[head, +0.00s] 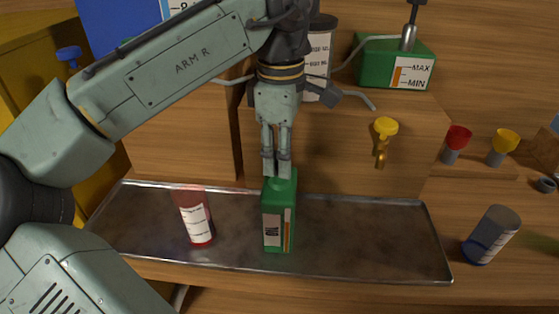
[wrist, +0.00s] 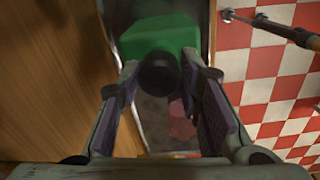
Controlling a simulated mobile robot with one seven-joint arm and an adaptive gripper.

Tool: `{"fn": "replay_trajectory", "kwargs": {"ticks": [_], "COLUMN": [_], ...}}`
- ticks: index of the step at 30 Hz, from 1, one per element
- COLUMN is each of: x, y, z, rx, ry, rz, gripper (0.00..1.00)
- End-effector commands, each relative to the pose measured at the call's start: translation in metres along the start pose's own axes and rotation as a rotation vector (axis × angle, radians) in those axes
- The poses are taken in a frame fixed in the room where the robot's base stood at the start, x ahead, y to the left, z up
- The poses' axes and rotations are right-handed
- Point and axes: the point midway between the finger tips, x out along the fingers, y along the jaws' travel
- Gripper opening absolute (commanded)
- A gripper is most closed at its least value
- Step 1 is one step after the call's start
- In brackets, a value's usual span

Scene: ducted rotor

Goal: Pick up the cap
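A green bottle (head: 278,218) with a white and orange label stands upright in the metal tray (head: 350,235). Its round dark cap (wrist: 158,73) shows in the wrist view, on top of the green bottle (wrist: 160,35). My gripper (head: 276,168) points down right above the bottle, and its fingers hide the cap in the head view. In the wrist view my gripper's fingers (wrist: 160,75) stand either side of the cap, with what looks like a slim gap at each side. The gripper appears open around the cap.
A red bottle (head: 196,216) stands in the tray to the left. A dark blue translucent jar (head: 491,235) stands right of the tray. A wooden block (head: 330,145) rises behind, with a yellow tap (head: 385,127) and a green reservoir (head: 385,65). The tray's right part is clear.

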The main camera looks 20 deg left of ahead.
Motion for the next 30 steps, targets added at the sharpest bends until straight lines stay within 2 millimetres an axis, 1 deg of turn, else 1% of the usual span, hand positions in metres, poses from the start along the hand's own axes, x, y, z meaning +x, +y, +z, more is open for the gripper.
{"fn": "replay_trajectory", "kwargs": {"ticks": [1,3,4,10,14,20,25,27,30], "x": [0.000,0.000,0.000,0.000,-0.004,-0.021,-0.043,-0.036,-0.040], "y": [0.000,0.000,0.000,0.000,0.000,0.001,0.001,-0.015,-0.039], "z": [0.000,0.000,0.000,0.000,0.000,0.000,0.000,0.000,0.001], "rx": [0.000,0.000,0.000,0.000,0.000,0.001,0.001,0.000,0.000], "ry": [0.000,0.000,0.000,0.000,0.000,-0.002,-0.002,-0.001,0.000], "rz": [0.000,0.000,0.000,-0.001,0.000,0.001,0.000,0.001,0.001], "gripper": [0.26,0.21,0.21,0.21,0.21,0.21,0.21,0.21,0.21]}}
